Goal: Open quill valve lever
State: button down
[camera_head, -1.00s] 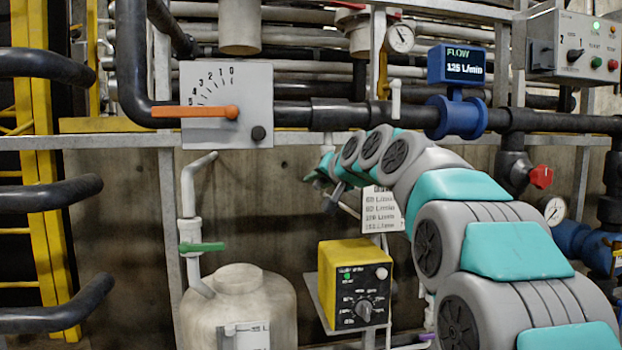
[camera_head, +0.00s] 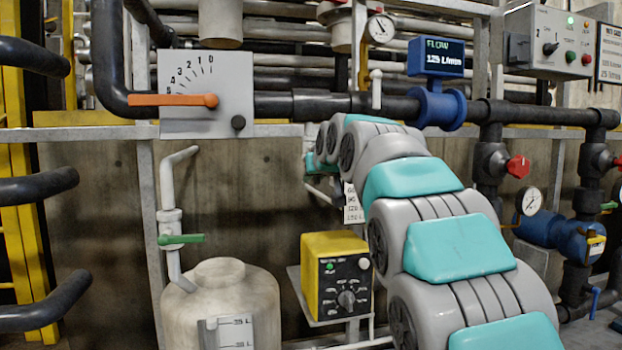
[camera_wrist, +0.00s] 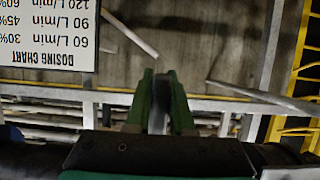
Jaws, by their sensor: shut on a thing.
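In the wrist view my gripper (camera_wrist: 161,90) has its two green fingers close together around a narrow dark grey piece, which I take to be the quill valve lever (camera_wrist: 160,105). Its angle and the valve body are hidden by the fingers and the gripper's body. In the head view my arm reaches in to the pipework below the main black pipe (camera_head: 330,104). The arm hides the fingers and the lever there.
The dosing chart (camera_wrist: 48,35) is close to the gripper, upside down in the wrist view. An orange dial lever (camera_head: 172,100), a green tank valve lever (camera_head: 181,239), a yellow control box (camera_head: 322,270) and a white tank (camera_head: 220,300) stand left of my arm. The blue flow meter (camera_head: 436,58) reads 125 L/min.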

dwell(0.4)
jog(key=c, duration=0.8)
grip_release()
jog(key=v, duration=0.7)
jog(key=shift+s+d+r, duration=0.1)
jog(key=shift+s+d, duration=0.1)
jog(key=shift+s, duration=0.1)
